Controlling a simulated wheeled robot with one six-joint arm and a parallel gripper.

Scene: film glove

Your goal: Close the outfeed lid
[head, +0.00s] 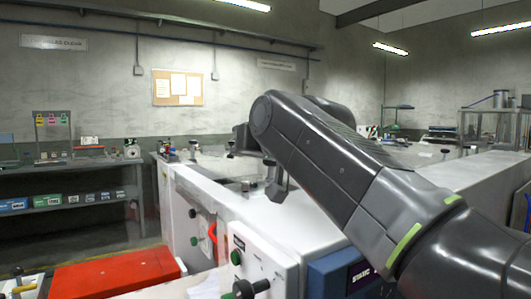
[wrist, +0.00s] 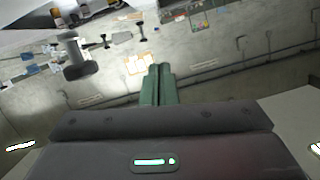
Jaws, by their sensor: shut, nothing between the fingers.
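A long white machine (head: 285,220) stands in front of me in the head view. Its top has an opening (head: 232,170) or recessed part near the left end, with dark knobs around it. I cannot make out for certain which panel is the outfeed lid; my arm covers much of the machine's top. My gripper is hidden behind my arm in the head view. In the wrist view my gripper (wrist: 159,68) shows as two greenish fingers lying together, shut and empty. They point toward the wall, which appears upside down, and touch nothing that I can see.
A red box (head: 115,272) stands at the lower left. A control panel (head: 262,262) with knobs juts from the machine's front. A framed stand (head: 490,125) is at the far right.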

